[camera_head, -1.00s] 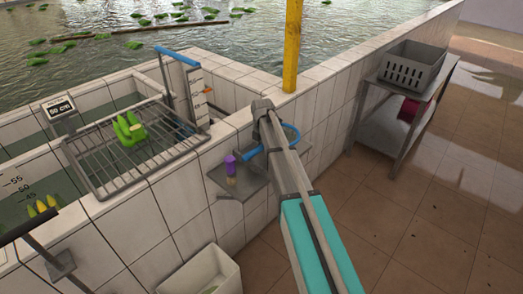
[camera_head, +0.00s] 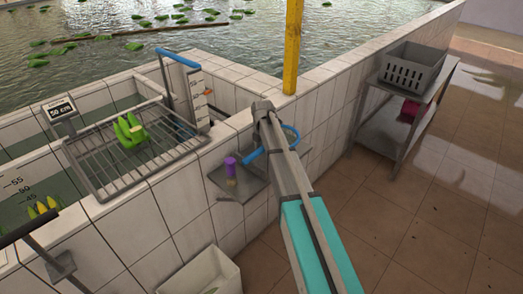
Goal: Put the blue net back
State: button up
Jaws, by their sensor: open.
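A blue net hoop (camera_head: 296,132) shows just right of my arm's grey link, by the outer side of the tiled wall. A blue handle (camera_head: 252,156) shows left of the link, over a small grey shelf. My arm crosses in front of the middle of the net, so I cannot tell whether the net rests on the shelf or hangs. My arm's far end is above and in front of the net. My gripper's jaws are hidden from this view, and I see no contact with the net.
A purple-capped bottle (camera_head: 231,166) stands on the small shelf (camera_head: 223,183). A wire rack (camera_head: 100,172) with green stems (camera_head: 128,130) spans the tank at left. A yellow post (camera_head: 292,45) rises behind my arm. A white bin (camera_head: 205,272) is below; a cart (camera_head: 395,135) stands right.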

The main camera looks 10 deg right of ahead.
notch_tip(320, 180, up, 12)
jog(key=p, duration=1.1)
jog(key=shift+p, duration=0.35)
dwell(0.4)
jog(key=s+m, duration=2.5)
jog(key=s, duration=0.4)
jog(key=shift+a, duration=0.25)
